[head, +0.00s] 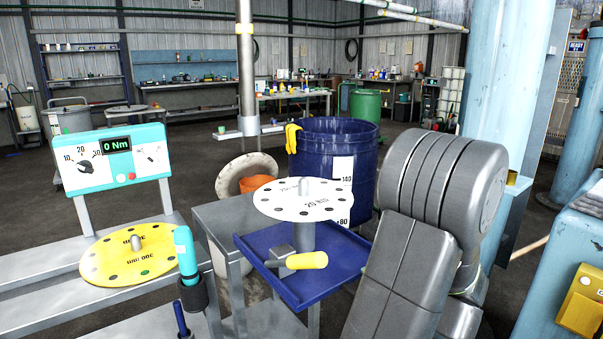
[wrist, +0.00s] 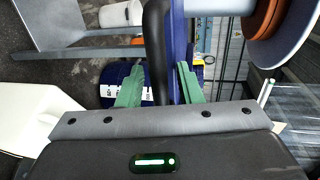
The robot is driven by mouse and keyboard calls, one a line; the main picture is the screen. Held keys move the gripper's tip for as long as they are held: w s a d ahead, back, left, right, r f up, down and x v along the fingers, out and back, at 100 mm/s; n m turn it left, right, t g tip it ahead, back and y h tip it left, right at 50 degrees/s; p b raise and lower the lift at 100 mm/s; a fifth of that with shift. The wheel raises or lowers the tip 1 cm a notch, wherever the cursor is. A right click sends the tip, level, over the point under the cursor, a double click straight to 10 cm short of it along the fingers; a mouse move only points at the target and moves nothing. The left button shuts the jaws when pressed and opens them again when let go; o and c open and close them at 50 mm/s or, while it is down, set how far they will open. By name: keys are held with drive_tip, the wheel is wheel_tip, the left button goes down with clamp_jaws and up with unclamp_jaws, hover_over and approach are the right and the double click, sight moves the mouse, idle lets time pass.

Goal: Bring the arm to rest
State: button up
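My grey arm (head: 400,265) rises large in the right foreground of the head view, bent at a thick rounded joint. My gripper is hidden in that view. In the wrist view my gripper (wrist: 158,78) shows two green fingers standing apart, open. A black curved bar (wrist: 157,40) and a blue edge (wrist: 178,45) show in line with the gap between the fingers. I cannot tell how close they are to the fingers, and I see nothing clamped.
A blue tray (head: 335,277) with a yellow-handled tool (head: 305,261) and a white disc (head: 303,207) stand left of my arm. A blue drum (head: 330,140) is behind. A light-blue column (head: 505,80) rises behind my arm. A yellow disc (head: 130,250) lies left.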

drive_tip(key=shift+r+p+x, duration=0.15)
drive_tip(key=shift+x, duration=0.55)
drive_tip(key=shift+r+p+x, duration=0.15)
drive_tip(key=shift+x, duration=0.55)
drive_tip(key=shift+w, duration=0.1)
